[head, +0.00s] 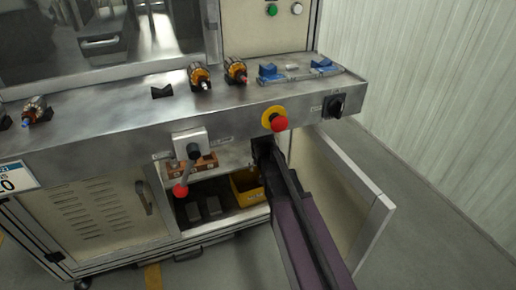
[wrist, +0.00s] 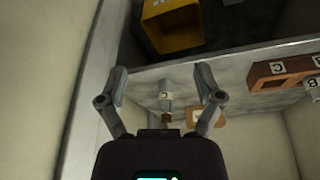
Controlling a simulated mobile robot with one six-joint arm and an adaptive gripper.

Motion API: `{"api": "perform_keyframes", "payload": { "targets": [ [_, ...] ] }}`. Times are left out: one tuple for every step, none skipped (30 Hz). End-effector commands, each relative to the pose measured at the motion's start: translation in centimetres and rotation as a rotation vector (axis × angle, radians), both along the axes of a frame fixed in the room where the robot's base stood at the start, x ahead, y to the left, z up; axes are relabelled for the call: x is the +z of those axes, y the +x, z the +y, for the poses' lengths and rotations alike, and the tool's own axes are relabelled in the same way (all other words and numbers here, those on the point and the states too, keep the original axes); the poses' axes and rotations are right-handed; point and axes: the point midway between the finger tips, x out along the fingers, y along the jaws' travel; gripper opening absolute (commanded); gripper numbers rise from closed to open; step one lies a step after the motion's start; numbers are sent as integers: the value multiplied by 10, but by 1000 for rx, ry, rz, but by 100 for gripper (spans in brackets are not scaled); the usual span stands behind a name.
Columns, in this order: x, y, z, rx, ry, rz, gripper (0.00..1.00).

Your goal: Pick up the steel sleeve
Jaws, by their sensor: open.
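My gripper (wrist: 162,72) is open in the wrist view, its two fingers wide apart with nothing gripped. A small pale grey piece (wrist: 165,96), with a brown bit (wrist: 167,117) by it, shows between the fingers on the grey shelf. It may be the steel sleeve, but it is too small and dim to be sure. In the head view my gripper (head: 264,150) is at the right side of the open cabinet bay, and its fingers cannot be made out there. No steel sleeve can be clearly made out in the head view.
A brown block (wrist: 285,71) with letter labels sits on the shelf; in the head view it is left of my gripper (head: 203,167). A yellow bin (head: 247,187) and dark blocks stand below. The open cabinet door (head: 345,190) is close on the right. A red emergency button (head: 279,124) sits above.

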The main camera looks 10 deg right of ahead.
Motion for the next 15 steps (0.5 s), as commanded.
{"api": "perform_keyframes", "payload": {
  "targets": [
    [3,20,2,-6,0,-26,85],
    [5,26,2,-10,-1,-40,85],
    [6,32,3,-12,0,-54,85],
    [6,35,3,-15,0,-61,85],
    [7,37,4,-16,1,-68,85],
    [7,38,4,-18,1,-73,85],
    [7,38,4,-19,1,-75,85],
    [7,38,4,-19,1,-75,85],
    [7,38,4,-19,1,-75,85],
    [7,37,4,-18,1,-74,85],
    [7,37,4,-18,1,-74,85],
    [7,37,4,-18,1,-74,85],
    [7,37,4,-18,1,-74,85],
    [7,37,4,-18,1,-74,85],
    [7,37,4,-18,1,-73,85]
  ]
}}
